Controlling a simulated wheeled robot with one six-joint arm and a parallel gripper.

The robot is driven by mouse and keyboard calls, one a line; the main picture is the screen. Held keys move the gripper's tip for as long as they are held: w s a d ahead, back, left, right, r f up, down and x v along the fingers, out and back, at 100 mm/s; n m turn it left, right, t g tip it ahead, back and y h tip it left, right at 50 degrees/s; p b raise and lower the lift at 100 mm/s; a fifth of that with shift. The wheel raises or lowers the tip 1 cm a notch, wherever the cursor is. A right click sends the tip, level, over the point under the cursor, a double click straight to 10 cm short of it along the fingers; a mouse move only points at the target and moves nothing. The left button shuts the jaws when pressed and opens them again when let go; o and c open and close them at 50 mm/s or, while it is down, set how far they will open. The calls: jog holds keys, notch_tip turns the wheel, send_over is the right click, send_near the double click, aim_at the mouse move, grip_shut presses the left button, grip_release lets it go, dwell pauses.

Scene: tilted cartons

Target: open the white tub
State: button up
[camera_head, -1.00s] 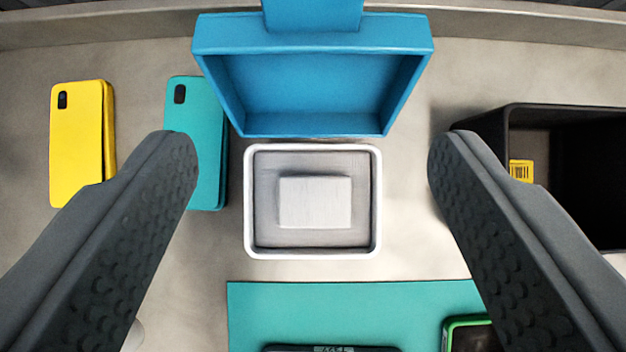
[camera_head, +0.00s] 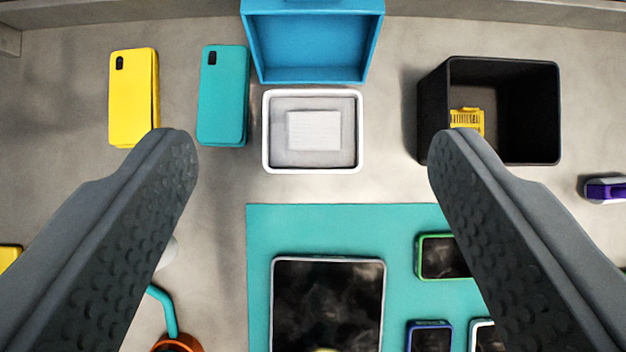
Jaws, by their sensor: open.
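The white tub (camera_head: 268,133) sits at the upper middle, with a white rim and a grey inside. A pale rectangular block (camera_head: 314,130) lies in it. A blue hollow lid-like piece (camera_head: 308,45) stands raised at the tub's far edge, its hollow side facing me, and the tub's top is uncovered. Whether the two are joined by a hinge is unclear. My gripper (camera_head: 313,145) is open and empty, its fingers wide apart to the left and right of the tub in the picture. Neither finger appears to touch the tub or the blue piece.
Yellow (camera_head: 132,85) and teal (camera_head: 222,95) phone-like cases lie left. A black bin (camera_head: 535,150) with a yellow item (camera_head: 466,121) stands right. A teal mat (camera_head: 262,232) in front carries a dark tablet (camera_head: 328,300) and several phones. An orange item (camera_head: 178,343) is lower left.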

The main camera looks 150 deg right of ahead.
jog(key=s+d+m+t, duration=0.1)
jog(key=s+d+t, duration=0.2)
jog(key=s+d, duration=0.45)
jog(key=s+d+m+t, duration=0.15)
jog(key=s+d, duration=0.25)
jog(key=d, duration=0.7)
jog(key=s+d+f+m+t+h, duration=0.1)
jog(key=s+d+f+t, duration=0.2)
jog(key=s+d+f, duration=0.2)
jog(key=s+d+f+m+t+h, duration=0.1)
jog(key=s+d+f+t+h, duration=0.1)
jog(key=s+d+f, duration=0.3)
jog(key=s+d+t, duration=0.1)
jog(key=s+d, duration=0.2)
jog(key=s, duration=0.4)
jog(key=shift+f+m, duration=0.35)
jog(key=shift+f, duration=0.05)
